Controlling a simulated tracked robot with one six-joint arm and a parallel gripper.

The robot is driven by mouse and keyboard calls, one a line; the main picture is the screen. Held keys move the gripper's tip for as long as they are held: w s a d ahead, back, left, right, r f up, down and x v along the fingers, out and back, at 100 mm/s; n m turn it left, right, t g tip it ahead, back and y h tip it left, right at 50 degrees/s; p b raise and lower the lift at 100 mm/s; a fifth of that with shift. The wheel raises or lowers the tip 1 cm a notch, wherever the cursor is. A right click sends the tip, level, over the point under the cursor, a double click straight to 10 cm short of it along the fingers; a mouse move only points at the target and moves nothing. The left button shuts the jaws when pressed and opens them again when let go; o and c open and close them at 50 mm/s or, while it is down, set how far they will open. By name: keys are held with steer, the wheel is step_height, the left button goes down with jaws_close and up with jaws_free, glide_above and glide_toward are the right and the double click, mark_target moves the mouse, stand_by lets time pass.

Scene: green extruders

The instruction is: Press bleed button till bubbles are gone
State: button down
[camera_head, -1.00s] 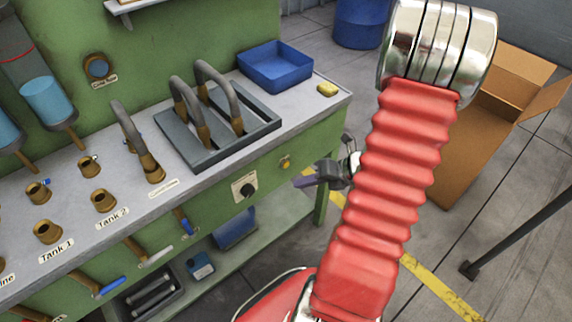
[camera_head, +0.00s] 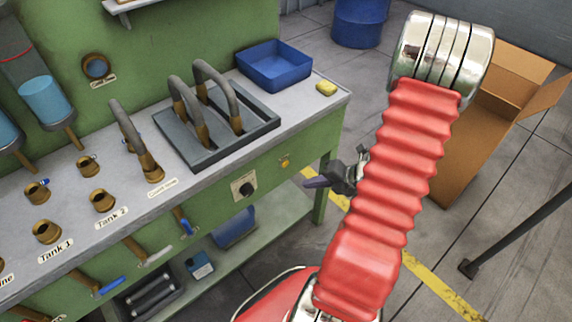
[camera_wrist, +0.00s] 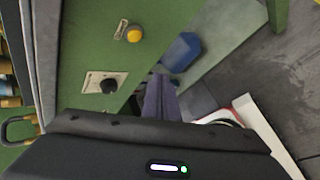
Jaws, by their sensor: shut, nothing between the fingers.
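A small yellow-orange button (camera_head: 284,163) sits on the green front panel of the bench, below the right end of the worktop; I take it for the bleed button. It also shows in the wrist view (camera_wrist: 134,34), beside a small label. My gripper (camera_head: 312,183) is shut and empty, in front of the panel and apart from the button, to its lower right. In the wrist view its closed fingers (camera_wrist: 160,82) point toward the panel, below and right of the button. Two fluid cylinders (camera_head: 45,97) stand at the far left; I cannot make out bubbles in them.
A black knob (camera_head: 247,190) on a plate is left of the button. The worktop holds a grey tray (camera_head: 205,160) with curved hoses, a blue bin (camera_head: 275,68) and a yellow sponge (camera_head: 326,88). A cardboard box (camera_head: 470,150) stands behind my arm. The space before the panel looks free.

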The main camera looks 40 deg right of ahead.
steer(key=w, duration=0.7)
steer(key=shift+a, duration=0.15)
steer(key=shift+w, duration=0.25)
stand_by(1.8)
steer(key=shift+w, duration=0.25)
steer(key=shift+w, duration=0.35)
stand_by(0.8)
steer(key=shift+s, duration=0.8)
stand_by(0.3)
steer(key=shift+s, duration=2.5)
